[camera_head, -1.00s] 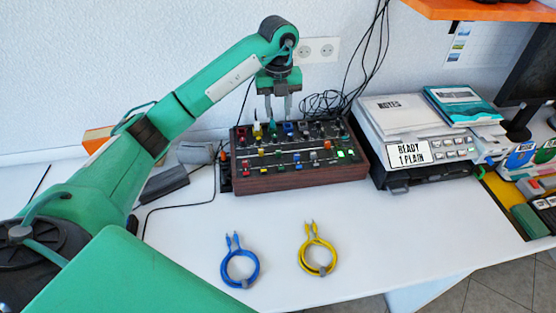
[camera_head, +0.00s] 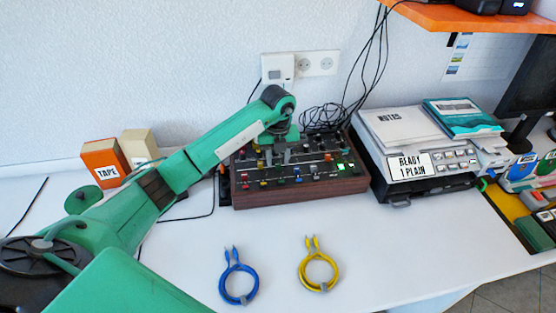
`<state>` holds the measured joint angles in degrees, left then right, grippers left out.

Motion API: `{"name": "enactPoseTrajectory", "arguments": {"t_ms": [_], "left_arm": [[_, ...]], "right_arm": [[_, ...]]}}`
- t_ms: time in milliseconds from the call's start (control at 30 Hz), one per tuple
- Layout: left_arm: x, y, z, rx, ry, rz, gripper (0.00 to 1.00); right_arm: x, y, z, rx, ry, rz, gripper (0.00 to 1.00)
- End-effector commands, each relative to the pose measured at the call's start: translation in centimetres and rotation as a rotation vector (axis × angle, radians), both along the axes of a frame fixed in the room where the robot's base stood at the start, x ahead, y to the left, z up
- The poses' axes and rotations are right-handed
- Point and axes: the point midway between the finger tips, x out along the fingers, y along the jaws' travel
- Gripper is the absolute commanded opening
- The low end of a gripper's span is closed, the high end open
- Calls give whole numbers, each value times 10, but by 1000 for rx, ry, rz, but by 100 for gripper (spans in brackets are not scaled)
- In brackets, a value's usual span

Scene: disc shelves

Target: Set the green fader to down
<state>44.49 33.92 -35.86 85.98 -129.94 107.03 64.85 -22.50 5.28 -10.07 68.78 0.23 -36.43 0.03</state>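The control box (camera_head: 300,194) with a dark panel and reddish-brown sides stands on the table at the back middle. Its panel carries several small coloured knobs and faders and some lit green buttons (camera_head: 344,167). My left gripper (camera_head: 277,156) is low over the back left part of the panel, pointing down. Its two grey fingers look apart. The arm and gripper cover part of the panel, and I cannot clearly make out the green fader or whether the fingers touch it. My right gripper is not in view.
A blue cable coil (camera_head: 238,284) and a yellow cable coil (camera_head: 319,272) lie in front. An orange tape box (camera_head: 103,161) stands at the left. A printer-like machine (camera_head: 428,180) stands close to the box's right. Black cables hang behind.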

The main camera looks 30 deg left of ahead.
Motion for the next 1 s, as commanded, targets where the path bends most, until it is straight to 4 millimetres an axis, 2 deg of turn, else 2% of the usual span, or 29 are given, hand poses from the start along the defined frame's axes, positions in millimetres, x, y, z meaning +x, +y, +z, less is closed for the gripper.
{"name": "enactPoseTrajectory", "arguments": {"t_ms": [167,433,467,633,933,1000], "left_arm": [[0,0,-12,-1,-1,0,36],[0,0,-13,0,0,0,36],[0,0,-13,0,0,0,32],[0,0,-13,0,0,0,0],[-4,-3,-11,1,-1,-1,0],[-9,-6,-11,2,0,-1,0]], "right_arm": [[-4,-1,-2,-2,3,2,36],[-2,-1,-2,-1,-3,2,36],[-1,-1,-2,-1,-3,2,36],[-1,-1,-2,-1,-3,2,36],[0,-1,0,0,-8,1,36],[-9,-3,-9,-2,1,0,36]]}}
